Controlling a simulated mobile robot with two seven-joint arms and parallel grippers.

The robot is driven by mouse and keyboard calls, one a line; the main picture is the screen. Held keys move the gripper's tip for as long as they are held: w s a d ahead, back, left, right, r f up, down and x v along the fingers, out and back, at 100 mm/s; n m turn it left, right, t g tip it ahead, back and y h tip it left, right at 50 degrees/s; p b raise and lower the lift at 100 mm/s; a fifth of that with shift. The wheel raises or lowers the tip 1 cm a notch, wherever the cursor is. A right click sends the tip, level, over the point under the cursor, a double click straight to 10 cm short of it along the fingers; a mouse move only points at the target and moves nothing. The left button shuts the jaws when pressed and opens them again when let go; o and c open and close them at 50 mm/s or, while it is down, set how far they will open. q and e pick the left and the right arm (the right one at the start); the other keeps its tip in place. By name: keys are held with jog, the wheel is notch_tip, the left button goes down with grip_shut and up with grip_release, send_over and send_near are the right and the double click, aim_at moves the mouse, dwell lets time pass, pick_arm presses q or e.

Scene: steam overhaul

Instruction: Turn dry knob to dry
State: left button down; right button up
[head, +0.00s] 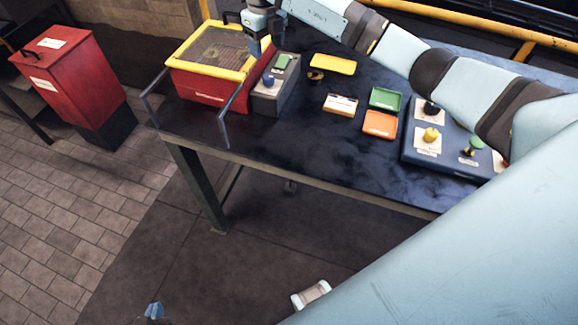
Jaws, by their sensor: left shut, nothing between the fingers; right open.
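A grey control box (262,101) stands on the table against the right side of a red machine (205,87) with a yellow-framed, see-through top (214,52). The box carries a blue knob (268,80) and a green piece (282,61) behind it. Its labels are too small to read, so I cannot tell which part is the dry knob. My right gripper (264,47) is open above the machine's rear right corner, close to the box, and appears apart from both knobs. Part of my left gripper (153,312) shows at the bottom edge, shut and empty, well away from the table.
Yellow (333,64), green (385,98) and orange (380,124) trays lie on the dark table. A blue panel (415,154) with several knobs stands at right, partly behind my arm. A grey rail (223,121) runs beside the machine. A red bin (67,75) stands at left.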

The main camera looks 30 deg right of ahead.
jog(key=s+a+f+y, duration=0.1)
jog(key=s+a+y, duration=0.1)
jog(key=a, duration=0.3)
jog(key=s+a+f+n+y+p, duration=0.1)
jog(key=s+a+y, duration=0.2)
jog(key=a, duration=0.3)
jog(key=s+a+f+g+y+p, duration=0.1)
jog(key=s+a+y, duration=0.1)
jog(key=a+y, duration=0.2)
jog(key=shift+s+a+n, duration=0.3)
jog(key=shift+a, duration=0.35)
jog(key=s+a+r+m+t+y+p, duration=0.2)
jog(key=s+a+m+t+y+p, duration=0.1)
jog(key=s+a+m+y, duration=0.5)
jog(key=s+d+f+m+t+h+p, duration=0.2)
jog(key=s+d+f+m+t+h, duration=0.3)
jog(key=m, duration=0.8)
jog(key=s+d+f+m+t+h+p, duration=0.2)
jog(key=s+d+f+m+t+h, duration=0.4)
jog(key=m, duration=0.8)
jog(key=shift+s+d+f+h+p, duration=0.4)
jog(key=shift+s+d+f+h, duration=0.65)
jog(key=shift+s+f, duration=0.75)
